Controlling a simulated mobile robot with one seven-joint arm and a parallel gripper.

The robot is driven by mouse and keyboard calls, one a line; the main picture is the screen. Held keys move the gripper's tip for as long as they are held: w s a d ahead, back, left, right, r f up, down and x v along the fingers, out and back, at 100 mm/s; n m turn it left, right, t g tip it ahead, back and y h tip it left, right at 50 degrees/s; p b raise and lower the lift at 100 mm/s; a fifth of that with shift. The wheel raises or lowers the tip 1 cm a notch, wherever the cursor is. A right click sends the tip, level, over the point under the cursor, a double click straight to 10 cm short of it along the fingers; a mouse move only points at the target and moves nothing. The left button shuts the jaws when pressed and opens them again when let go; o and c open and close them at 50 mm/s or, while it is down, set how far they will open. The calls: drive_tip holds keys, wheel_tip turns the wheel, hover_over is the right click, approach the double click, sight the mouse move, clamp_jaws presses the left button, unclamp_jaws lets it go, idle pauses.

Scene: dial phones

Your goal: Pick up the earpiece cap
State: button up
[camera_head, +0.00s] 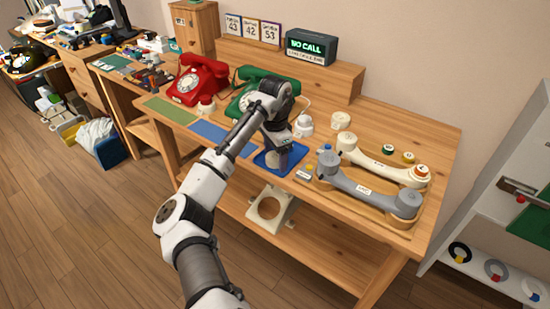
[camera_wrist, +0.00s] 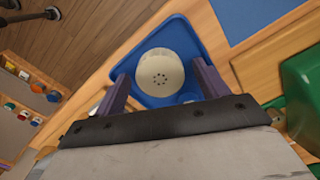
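The earpiece cap, a round cream piece with a ring of small holes (camera_wrist: 161,78), lies in a blue tray (camera_wrist: 183,35) in the wrist view. In the head view the tray (camera_head: 263,163) is at the table's front edge, and the cap is mostly hidden by my gripper. My gripper (camera_wrist: 162,88) is open, its two dark fingers on either side of the cap, with gaps showing. My gripper (camera_head: 277,158) points down over the tray in the head view. I cannot tell whether the fingers touch the cap.
A grey handset (camera_head: 365,190) and a cream handset (camera_head: 385,164) lie to the right. A green phone (camera_head: 247,101) and a red phone (camera_head: 196,83) stand behind and left. White caps (camera_head: 303,125) are close behind the gripper. A blue mat (camera_head: 222,137) lies left.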

drive_tip(key=c, duration=0.9)
drive_tip(key=shift+o, duration=0.2)
drive_tip(key=shift+r, duration=0.1)
